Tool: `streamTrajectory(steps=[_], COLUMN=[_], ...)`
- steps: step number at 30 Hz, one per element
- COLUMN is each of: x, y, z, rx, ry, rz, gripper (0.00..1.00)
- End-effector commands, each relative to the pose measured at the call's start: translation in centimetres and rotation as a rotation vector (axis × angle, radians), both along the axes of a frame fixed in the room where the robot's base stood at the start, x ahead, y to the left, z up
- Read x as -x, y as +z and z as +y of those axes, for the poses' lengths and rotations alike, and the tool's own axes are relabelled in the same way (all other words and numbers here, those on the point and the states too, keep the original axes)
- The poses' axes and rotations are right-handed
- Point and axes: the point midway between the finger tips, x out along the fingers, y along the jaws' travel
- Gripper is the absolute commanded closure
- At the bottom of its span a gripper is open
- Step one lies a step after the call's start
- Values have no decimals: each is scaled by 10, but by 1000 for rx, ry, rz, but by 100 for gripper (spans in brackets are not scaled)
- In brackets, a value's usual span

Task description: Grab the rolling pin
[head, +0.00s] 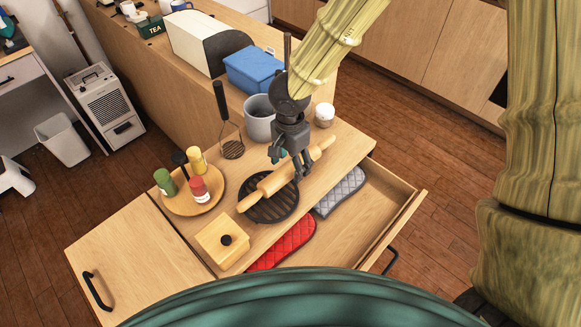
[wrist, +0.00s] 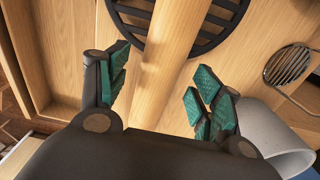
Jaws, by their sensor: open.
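A light wooden rolling pin (head: 276,181) lies across a round black slatted trivet (head: 283,203) on the wooden counter. In the wrist view the rolling pin (wrist: 170,50) runs between my two fingers, toward the palm. My gripper (head: 292,172) is above the rolling pin's right half, pointing down, in the head view. In the wrist view my gripper (wrist: 165,92) is open, with green pads on either side of the pin and gaps to both. The pin's near end is hidden behind my gripper's body there.
A grey pot (head: 259,118) and a masher (head: 224,115) stand behind my gripper. A round tray (head: 181,207) holds several small jars at left. A wooden box (head: 222,243) sits in front. An open drawer (head: 375,222) holds red (head: 284,245) and grey (head: 341,190) mitts. A white-topped jar (head: 324,114) stands at right.

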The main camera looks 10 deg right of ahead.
Motion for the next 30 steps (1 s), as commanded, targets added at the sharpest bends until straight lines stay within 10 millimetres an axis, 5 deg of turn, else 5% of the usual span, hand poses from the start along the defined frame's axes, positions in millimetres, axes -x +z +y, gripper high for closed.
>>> streamTrajectory(steps=[17,27,30], x=[0,0,0], y=[-19,-19,-18], z=[0,0,0], rx=[-1,-1,-1], ry=[0,0,0], rz=[0,1,0], gripper=[36,98,100])
